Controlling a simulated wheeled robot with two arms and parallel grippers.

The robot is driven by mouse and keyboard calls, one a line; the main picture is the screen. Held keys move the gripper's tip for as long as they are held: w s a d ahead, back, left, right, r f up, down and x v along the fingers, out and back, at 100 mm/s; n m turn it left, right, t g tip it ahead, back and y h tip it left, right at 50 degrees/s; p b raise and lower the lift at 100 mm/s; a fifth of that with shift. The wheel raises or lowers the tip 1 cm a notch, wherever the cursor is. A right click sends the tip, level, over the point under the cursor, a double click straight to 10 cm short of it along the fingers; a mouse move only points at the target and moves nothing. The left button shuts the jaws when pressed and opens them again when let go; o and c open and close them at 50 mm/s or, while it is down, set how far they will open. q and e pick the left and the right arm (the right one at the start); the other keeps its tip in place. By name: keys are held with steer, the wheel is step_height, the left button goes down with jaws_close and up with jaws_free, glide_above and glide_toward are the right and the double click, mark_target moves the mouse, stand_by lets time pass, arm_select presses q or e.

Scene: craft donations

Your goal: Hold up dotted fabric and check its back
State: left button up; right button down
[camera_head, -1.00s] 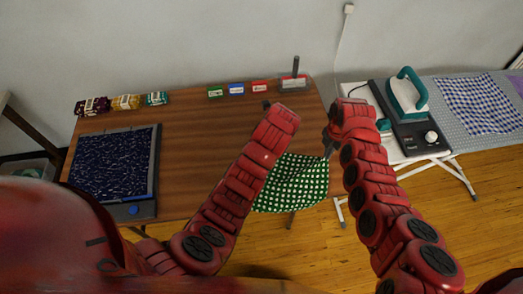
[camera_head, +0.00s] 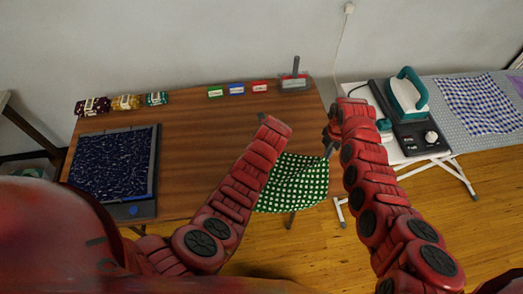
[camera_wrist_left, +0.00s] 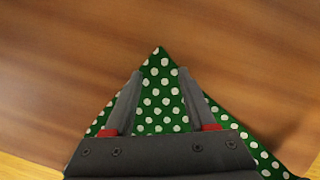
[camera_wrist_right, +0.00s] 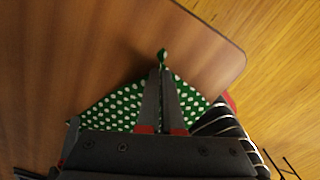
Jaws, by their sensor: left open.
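The green fabric with white dots (camera_head: 292,184) lies at the table's front right edge and hangs over it, partly hidden by my arms. My right gripper (camera_head: 329,140) is at the fabric's right side. In the right wrist view its fingers (camera_wrist_right: 162,72) are closed together, with a small tuft of fabric poking out past the tips. My left gripper (camera_head: 262,118) is mostly hidden behind its arm in the head view. In the left wrist view it is open (camera_wrist_left: 160,74), with a fabric corner (camera_wrist_left: 158,95) showing between and beyond its fingers. The fabric's back is not visible.
A tray with dark blue speckled fabric (camera_head: 155,175) is on the table's left. Folded fabric bundles (camera_head: 126,102), small coloured boxes (camera_head: 237,89) and a grey stand (camera_head: 295,84) line the back. An iron (camera_head: 407,92) stands right. The table's middle is clear.

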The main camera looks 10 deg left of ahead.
arm_select(q)
steer(key=shift+c, duration=0.2)
steer(key=shift+f, duration=0.1)
jaws_close()
stand_by(0.4)
stand_by(0.3)
steer(key=shift+r, duration=2.55)
